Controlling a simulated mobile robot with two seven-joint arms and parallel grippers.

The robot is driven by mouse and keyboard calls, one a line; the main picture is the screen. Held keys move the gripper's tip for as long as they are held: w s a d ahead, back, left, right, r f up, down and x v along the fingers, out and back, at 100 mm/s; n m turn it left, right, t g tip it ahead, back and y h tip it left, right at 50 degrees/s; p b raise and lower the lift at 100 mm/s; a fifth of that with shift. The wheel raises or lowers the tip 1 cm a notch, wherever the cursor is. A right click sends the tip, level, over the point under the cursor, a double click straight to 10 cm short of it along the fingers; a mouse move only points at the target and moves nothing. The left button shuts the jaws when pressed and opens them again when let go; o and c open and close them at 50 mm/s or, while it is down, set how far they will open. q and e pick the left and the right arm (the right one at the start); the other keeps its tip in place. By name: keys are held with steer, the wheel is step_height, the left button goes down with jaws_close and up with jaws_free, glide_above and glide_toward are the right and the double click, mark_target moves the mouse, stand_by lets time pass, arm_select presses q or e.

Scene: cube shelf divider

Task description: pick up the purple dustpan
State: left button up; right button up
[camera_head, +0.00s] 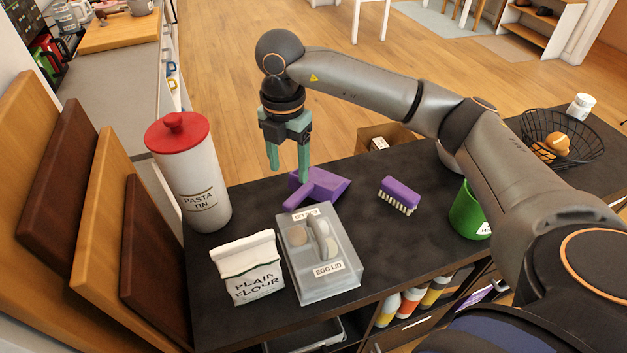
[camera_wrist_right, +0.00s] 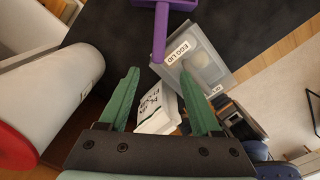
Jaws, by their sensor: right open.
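The purple dustpan (camera_head: 320,186) lies on the dark shelf top, its handle pointing down-left in the head view. In the right wrist view its handle (camera_wrist_right: 160,38) shows at the top, beyond the fingertips. My right gripper (camera_head: 288,168) has green fingers that point down, above and a little left of the dustpan. It also shows in the right wrist view (camera_wrist_right: 160,75), with its fingers apart and nothing between them. My left gripper is not in view.
A purple brush (camera_head: 399,195) lies right of the dustpan. The egg lid box (camera_head: 322,282) and flour bag (camera_head: 248,270) stand in front. The tall pasta tin (camera_head: 195,185) stands left, a green mug (camera_head: 466,212) right. Bare counter lies between brush and mug.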

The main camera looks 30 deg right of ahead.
mark_target(290, 201)
step_height(290, 201, down, 10)
steer(key=shift+w+a+r+p, duration=0.1)
steer(key=shift+a+r+p, duration=0.05)
steer(key=shift+p, duration=0.2)
jaws_close()
stand_by(0.5)
steer(key=shift+r, duration=0.1)
stand_by(0.9)
